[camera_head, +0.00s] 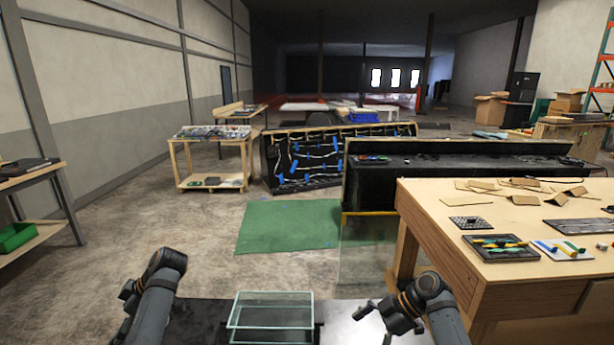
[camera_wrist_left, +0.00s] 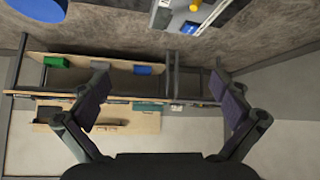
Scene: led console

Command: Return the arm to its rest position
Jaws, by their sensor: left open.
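My left arm (camera_head: 158,295) comes in from the bottom left of the head view. It is bent, and its gripper does not show there. In the left wrist view my left gripper (camera_wrist_left: 165,92) is open, with its two fingers wide apart and nothing between them. My right arm (camera_head: 440,310) is bent at the bottom right of the head view. Its end (camera_head: 372,313) points left, beside the wooden workbench (camera_head: 440,255), and is too small to tell whether its jaws are open.
A clear glass-like box (camera_head: 270,310) stands between my arms. The workbench at the right bears cardboard pieces and trays (camera_head: 495,247) with colored parts. A wooden table (camera_head: 20,180) stands at the left edge.

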